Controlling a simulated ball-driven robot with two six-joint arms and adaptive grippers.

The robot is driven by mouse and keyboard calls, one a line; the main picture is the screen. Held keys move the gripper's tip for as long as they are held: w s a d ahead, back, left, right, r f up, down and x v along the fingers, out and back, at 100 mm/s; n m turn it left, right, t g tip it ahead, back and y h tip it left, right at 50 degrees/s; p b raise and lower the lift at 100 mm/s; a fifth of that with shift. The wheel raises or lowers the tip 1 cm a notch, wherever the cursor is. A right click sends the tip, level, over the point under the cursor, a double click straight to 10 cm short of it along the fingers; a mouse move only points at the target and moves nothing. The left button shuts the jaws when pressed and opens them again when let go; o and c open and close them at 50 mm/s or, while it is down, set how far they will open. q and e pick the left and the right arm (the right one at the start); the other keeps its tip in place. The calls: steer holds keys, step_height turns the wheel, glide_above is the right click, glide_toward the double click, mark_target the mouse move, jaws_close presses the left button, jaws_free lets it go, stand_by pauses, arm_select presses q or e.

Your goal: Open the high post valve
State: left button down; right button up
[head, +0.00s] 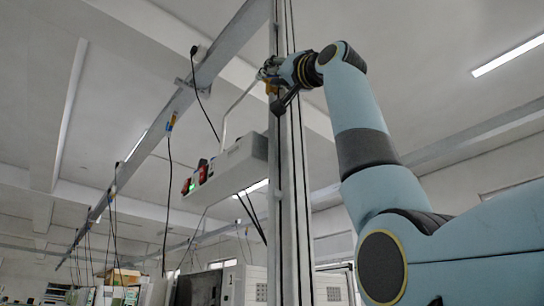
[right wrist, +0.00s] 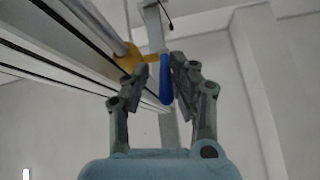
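The high post valve shows in the right wrist view as a yellow body (right wrist: 127,58) on a grey pipe, with a blue lever handle (right wrist: 165,82). The handle stands between the fingers of my right gripper (right wrist: 160,68). The right finger is very close to the handle, and a gap shows between the left finger and the handle. Contact cannot be told. In the head view my right gripper (head: 268,73) is high at the post, and a bit of yellow (head: 271,88) shows just below it. The blue handle is hidden there. My left gripper is not in view.
The tall metal post (head: 285,200) stands beside my right arm. A grey box with red switches (head: 230,165) is mounted left of the post, below the gripper. Cables hang from a slanted overhead rail (head: 170,115). Cabinets stand low in the background.

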steer(key=shift+a, duration=0.1)
stand_by(0.3)
steer(key=v, duration=1.2)
steer(key=shift+w, duration=0.1)
steer(key=shift+c, duration=0.4)
